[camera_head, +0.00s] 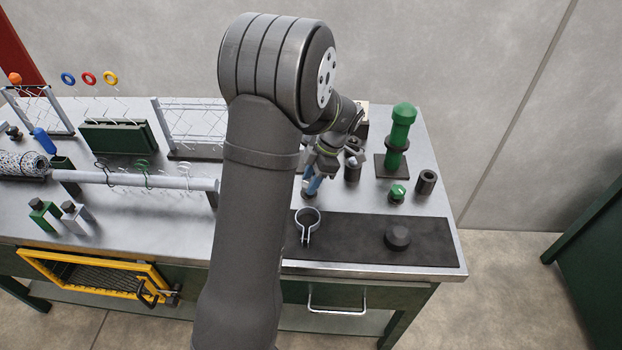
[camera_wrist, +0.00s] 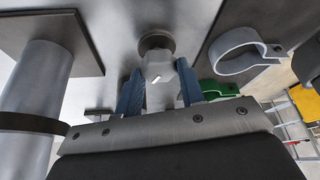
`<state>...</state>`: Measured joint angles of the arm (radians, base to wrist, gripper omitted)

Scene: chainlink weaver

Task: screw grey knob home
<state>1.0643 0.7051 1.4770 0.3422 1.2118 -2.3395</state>
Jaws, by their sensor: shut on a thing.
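The grey knob (camera_wrist: 160,66) is pale, with a short white mark on its face, and sits between my blue fingers in the wrist view. My gripper (camera_wrist: 159,80) is shut on it. Just beyond the knob is a dark round collar (camera_wrist: 157,41) on the grey bench top; I cannot tell how far the knob is from being seated against it. In the head view my gripper (camera_head: 312,184) points down at the bench behind the ring clamp, and the knob is not clearly made out there.
A ring clamp (camera_head: 307,219) and a black knob (camera_head: 397,238) are on the dark mat (camera_head: 352,244) in front. A green post (camera_head: 399,137) and dark cups (camera_head: 426,182) stand to the right. A thick grey post (camera_wrist: 40,95) is close left in the wrist view.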

